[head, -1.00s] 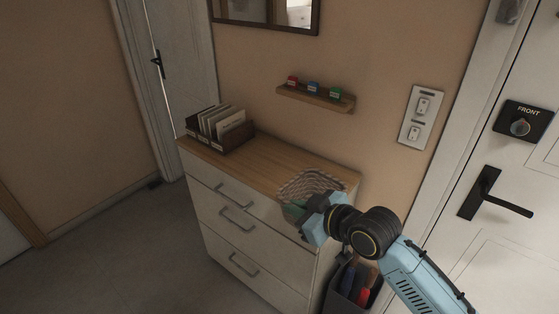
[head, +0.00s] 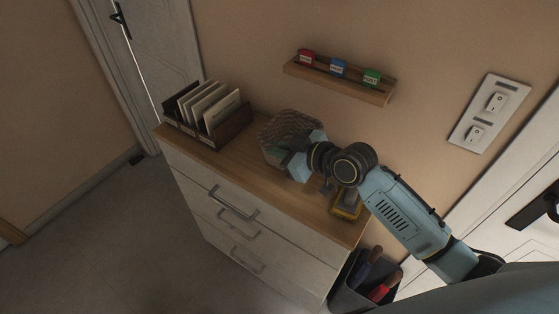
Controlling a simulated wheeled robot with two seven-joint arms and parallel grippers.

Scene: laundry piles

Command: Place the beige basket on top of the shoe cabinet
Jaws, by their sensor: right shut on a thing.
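The beige basket (head: 290,128) is a woven mesh basket with something greenish inside. It is at the middle of the shoe cabinet's wooden top (head: 245,165), toward the wall. Whether its base touches the top cannot be told. My right gripper (head: 296,160) is shut on the basket's near right side; its fingertips are partly hidden by the wrist. My left gripper is not in view.
A dark wooden letter holder (head: 208,128) stands on the cabinet's left end. A yellow and dark object (head: 346,204) lies on the right end, partly behind my arm. A wall shelf (head: 340,80) holds red, blue and green items. A grey bin (head: 365,285) stands right of the cabinet.

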